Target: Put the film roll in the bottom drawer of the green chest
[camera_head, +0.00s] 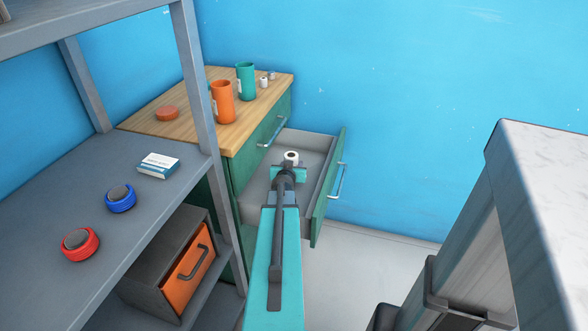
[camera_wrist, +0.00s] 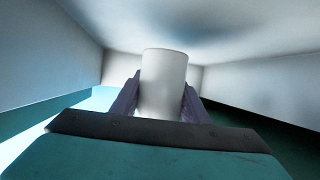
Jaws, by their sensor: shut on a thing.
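The film roll, a white cylinder (camera_head: 291,156) with a dark hole in its top, is upright between the fingers of my gripper (camera_head: 290,166), which is shut on it. In the wrist view the roll (camera_wrist: 163,82) stands between both dark fingers (camera_wrist: 160,100). The green chest (camera_head: 232,165) has a wooden top. A drawer (camera_head: 326,155) below a closed, handled front is pulled open, with a grey inside. My gripper and the roll are over or within this drawer; whether the roll touches its floor is hidden.
On the chest top are an orange cup (camera_head: 223,102), a teal cup (camera_head: 246,82), an orange disc (camera_head: 167,113) and small white items. A grey shelf (camera_head: 135,220) at left holds a box (camera_head: 158,166), tape rolls and an orange-fronted cabinet (camera_head: 188,275). A pale-topped block (camera_head: 545,160) stands right.

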